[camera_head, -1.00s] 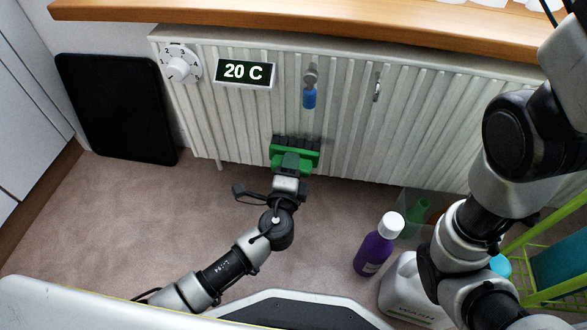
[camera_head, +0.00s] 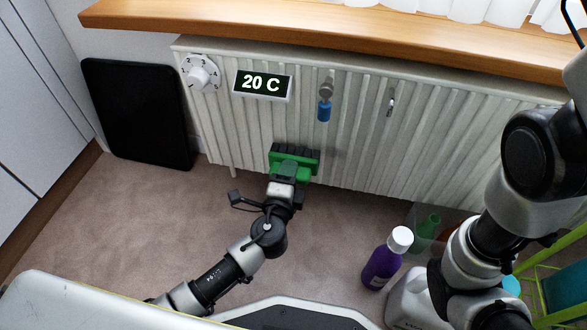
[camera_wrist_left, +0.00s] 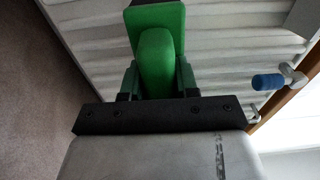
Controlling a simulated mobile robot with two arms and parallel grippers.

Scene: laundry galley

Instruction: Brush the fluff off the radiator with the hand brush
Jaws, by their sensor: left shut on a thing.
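The hand brush (camera_head: 292,163) has a green body and a row of dark bristles. Its bristles are at the lower front of the white ribbed radiator (camera_head: 225,135); I cannot tell whether they press on it. My left gripper (camera_head: 284,180) is shut on the brush's green handle. In the left wrist view the green brush (camera_wrist_left: 158,45) sticks out from between the jaws, with the radiator ribs (camera_wrist_left: 225,45) behind it. I cannot make out any fluff on the radiator. My right gripper is out of view; only part of that arm shows.
The radiator carries a dial (camera_head: 199,73), a "20 C" display (camera_head: 263,85) and a small blue-handled item (camera_head: 324,110). A wooden sill (camera_head: 330,40) overhangs it. A black panel (camera_head: 137,113) leans at left. A purple bottle (camera_head: 383,265) stands at right. Floor at left is clear.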

